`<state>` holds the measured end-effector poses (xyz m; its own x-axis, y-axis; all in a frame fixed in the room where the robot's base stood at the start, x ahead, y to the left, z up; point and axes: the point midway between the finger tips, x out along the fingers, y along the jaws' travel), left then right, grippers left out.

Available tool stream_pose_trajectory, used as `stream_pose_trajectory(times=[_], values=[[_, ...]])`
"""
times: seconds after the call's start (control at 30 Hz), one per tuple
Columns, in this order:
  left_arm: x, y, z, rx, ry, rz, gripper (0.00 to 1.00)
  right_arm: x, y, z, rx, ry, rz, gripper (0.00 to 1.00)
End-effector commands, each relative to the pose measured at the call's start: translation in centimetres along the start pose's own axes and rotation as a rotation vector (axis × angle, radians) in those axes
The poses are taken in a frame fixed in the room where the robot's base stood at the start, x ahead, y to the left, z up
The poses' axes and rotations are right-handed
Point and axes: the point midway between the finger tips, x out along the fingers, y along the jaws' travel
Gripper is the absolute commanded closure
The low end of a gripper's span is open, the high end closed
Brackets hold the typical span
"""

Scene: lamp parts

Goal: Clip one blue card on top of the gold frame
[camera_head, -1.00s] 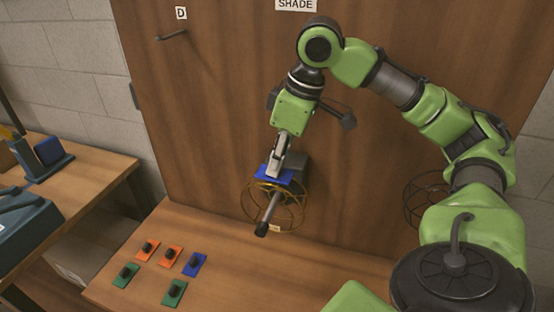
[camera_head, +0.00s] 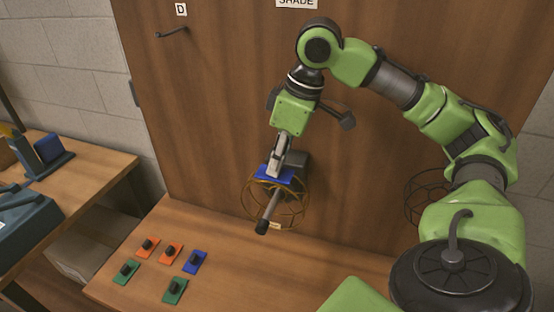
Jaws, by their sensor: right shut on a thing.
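The gold wire frame (camera_head: 302,208) sits around a grey post that sticks out from the wooden back panel. A blue card (camera_head: 267,172) lies flat at the top of the frame; whether it is clipped there cannot be told. My right gripper (camera_head: 281,166) points down and is shut on the blue card's upper side. The gripper hides part of the card and its knob. Another blue card (camera_head: 194,262) with a black knob lies on the table. My left gripper is not in view.
Two orange cards (camera_head: 171,252) and two green cards (camera_head: 174,291) lie near the blue one on the table. A dark wire frame (camera_head: 412,205) is on the panel behind my right arm. A peg (camera_head: 172,33) juts out under label D. A side bench (camera_head: 98,172) stands at left.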

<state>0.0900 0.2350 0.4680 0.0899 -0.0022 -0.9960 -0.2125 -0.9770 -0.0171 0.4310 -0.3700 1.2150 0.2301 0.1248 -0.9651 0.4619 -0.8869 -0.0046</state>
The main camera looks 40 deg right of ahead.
Motion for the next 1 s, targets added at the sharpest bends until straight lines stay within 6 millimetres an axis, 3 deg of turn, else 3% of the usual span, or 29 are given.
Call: stream_pose_trajectory(times=[0.17, 0.2, 0.27, 0.3, 0.7, 0.87, 1.0], values=[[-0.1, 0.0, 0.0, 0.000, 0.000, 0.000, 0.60, -0.3, 0.2, -0.2, 0.002, 0.010, 0.006, 1.00], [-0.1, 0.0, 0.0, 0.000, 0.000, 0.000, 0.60, -0.4, 0.2, -0.2, 0.002, 0.011, 0.006, 0.87], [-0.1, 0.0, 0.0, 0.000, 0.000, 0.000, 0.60, -0.4, 0.2, -0.2, 0.002, 0.011, 0.006, 0.71], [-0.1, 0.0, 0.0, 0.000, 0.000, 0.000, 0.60, -0.3, 0.2, -0.2, 0.002, 0.010, 0.006, 0.70], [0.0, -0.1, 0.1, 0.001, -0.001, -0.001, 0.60, -0.8, 0.1, -0.2, 0.001, 0.009, 0.005, 0.70], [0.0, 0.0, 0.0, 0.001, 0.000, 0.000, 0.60, -3.2, 0.1, -0.3, -0.001, 0.013, 0.004, 0.70], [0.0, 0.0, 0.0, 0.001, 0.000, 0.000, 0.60, -6.6, 0.0, -0.3, 0.000, 0.017, 0.004, 0.70]])
